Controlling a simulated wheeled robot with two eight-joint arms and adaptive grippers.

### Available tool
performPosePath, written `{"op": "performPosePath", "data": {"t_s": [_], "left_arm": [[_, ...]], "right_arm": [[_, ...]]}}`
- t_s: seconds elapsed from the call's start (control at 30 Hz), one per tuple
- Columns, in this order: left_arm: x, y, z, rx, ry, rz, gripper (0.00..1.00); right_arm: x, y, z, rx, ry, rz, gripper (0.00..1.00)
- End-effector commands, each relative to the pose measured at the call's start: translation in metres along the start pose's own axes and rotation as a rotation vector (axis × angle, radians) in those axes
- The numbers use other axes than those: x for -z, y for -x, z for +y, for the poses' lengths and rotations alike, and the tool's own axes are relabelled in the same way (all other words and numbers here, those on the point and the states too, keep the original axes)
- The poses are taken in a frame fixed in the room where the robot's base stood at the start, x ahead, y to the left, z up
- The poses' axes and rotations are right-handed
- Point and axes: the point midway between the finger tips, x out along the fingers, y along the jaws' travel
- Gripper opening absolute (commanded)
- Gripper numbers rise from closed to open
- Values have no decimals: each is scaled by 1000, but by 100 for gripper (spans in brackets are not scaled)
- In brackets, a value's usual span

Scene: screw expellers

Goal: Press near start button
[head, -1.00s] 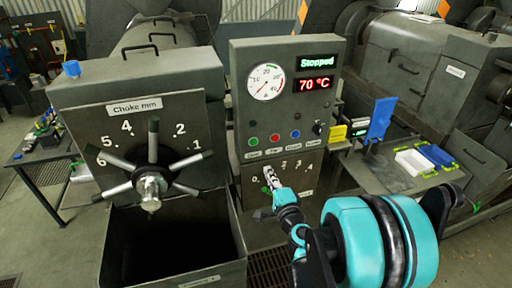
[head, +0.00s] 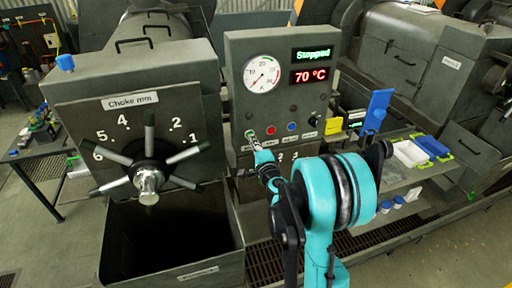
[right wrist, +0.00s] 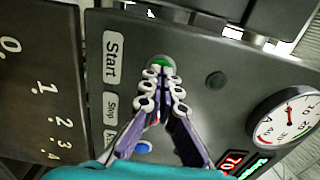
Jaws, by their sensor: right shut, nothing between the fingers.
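The green start button (head: 249,133) is at the left end of the button row on the near control panel (head: 235,80). It also shows in the right wrist view (right wrist: 162,62), beside the "Start" label (right wrist: 112,58). My right gripper (head: 255,142) is shut and empty, with its fingertips at the green button. In the right wrist view its fingertips (right wrist: 163,74) cover the lower part of the button. Whether they touch it or press it in, I cannot tell. The panel display (head: 314,54) reads "Stopped". My left gripper is not in view.
A red button (head: 271,130) and a blue button (head: 292,127) sit close to the right of the green one. A round gauge (head: 262,74) is above. The choke handwheel (head: 147,175) stands out at the left. A shelf with trays (head: 410,152) is at the right.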

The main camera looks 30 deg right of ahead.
Motion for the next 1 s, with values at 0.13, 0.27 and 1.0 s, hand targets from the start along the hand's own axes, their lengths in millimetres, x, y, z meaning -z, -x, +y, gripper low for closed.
{"op": "performPosePath", "data": {"t_s": [0.13, 0.27, 1.0], "left_arm": [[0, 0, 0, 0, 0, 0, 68], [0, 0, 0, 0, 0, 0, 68], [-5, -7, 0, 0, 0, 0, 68]], "right_arm": [[0, -3, 0, 0, 0, 0, 0], [0, -3, 0, 0, 0, 0, 0], [0, -21, 0, 0, 0, 0, 0]]}}
